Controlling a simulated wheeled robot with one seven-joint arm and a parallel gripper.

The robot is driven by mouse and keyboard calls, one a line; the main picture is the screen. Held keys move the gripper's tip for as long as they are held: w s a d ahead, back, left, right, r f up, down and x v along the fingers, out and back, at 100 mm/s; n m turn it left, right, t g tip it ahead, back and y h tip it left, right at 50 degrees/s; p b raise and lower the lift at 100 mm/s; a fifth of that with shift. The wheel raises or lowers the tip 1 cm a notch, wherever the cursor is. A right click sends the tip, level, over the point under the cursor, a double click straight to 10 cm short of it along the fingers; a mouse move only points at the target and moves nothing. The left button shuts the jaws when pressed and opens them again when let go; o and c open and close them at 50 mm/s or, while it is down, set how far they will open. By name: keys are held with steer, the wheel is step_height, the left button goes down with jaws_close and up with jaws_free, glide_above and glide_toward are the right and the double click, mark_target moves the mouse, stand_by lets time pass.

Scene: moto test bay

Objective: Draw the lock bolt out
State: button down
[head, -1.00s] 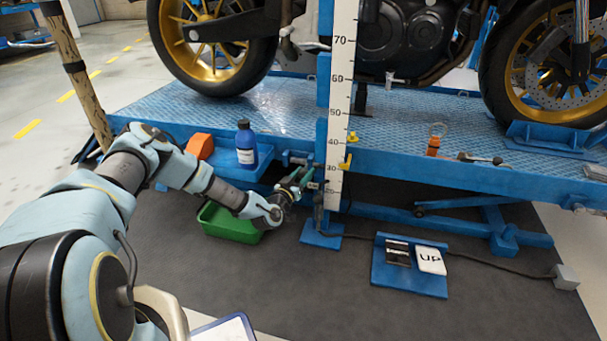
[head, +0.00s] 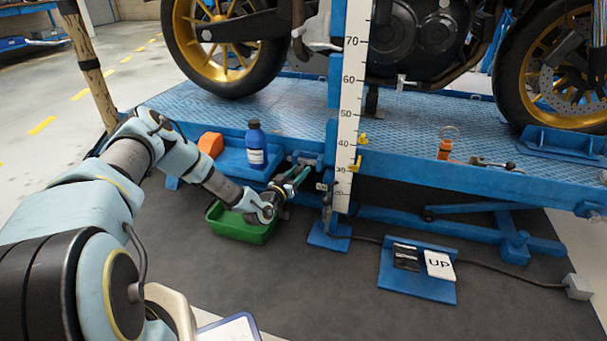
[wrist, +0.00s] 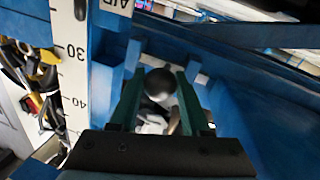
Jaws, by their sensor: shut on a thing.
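My gripper (head: 298,180) has green fingers and is at the blue lift frame, just left of the white height scale. In the wrist view, the fingers (wrist: 160,90) are shut on a round black knob (wrist: 160,83), which I take to be the lock bolt's end. The knob sits between the fingertips, in front of a blue bracket of the lift. The bolt's shaft is hidden behind the knob, so how far it is out cannot be told. In the head view my fingers largely hide the knob.
The white height scale (head: 350,110) stands close right of my gripper. A green tray (head: 240,230) lies on the floor below my wrist. A blue bottle (head: 256,148) and an orange object (head: 210,145) are on a side shelf. A pedal plate marked UP (head: 420,285) lies at front right.

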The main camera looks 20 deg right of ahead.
steer(key=shift+w+a, duration=0.25)
steer(key=shift+c, duration=1.9)
jaws_free()
steer(key=shift+s, duration=0.15)
steer(key=p+v, duration=0.2)
steer(key=v, duration=0.8)
steer(key=shift+s+a+p, duration=0.25)
steer(key=shift+p, duration=0.1)
